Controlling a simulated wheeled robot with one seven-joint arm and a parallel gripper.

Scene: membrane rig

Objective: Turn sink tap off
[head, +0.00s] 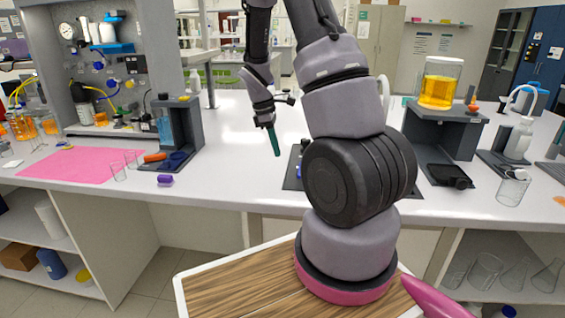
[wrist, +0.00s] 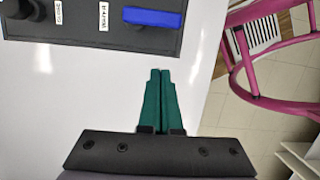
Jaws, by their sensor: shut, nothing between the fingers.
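I cannot make out a sink or a sink tap for certain in either view. My gripper (head: 275,150) hangs above the white bench with its green fingers pointing down. In the wrist view the two green fingers (wrist: 160,72) lie together, shut and empty. A dark panel (wrist: 75,30) lies on the bench beyond the fingertips. It carries a blue lever-like bar (wrist: 152,18), a black knob (wrist: 18,9) and small white labels. The fingers are apart from the bar. In the head view my arm hides most of this panel (head: 292,172).
A grey stand (head: 448,128) holding a beaker of yellow liquid (head: 440,83) is right of my arm. A pink mat (head: 75,163), glass beakers and a purple item (head: 165,180) are at left. A pink stool (wrist: 275,70) stands past the bench edge.

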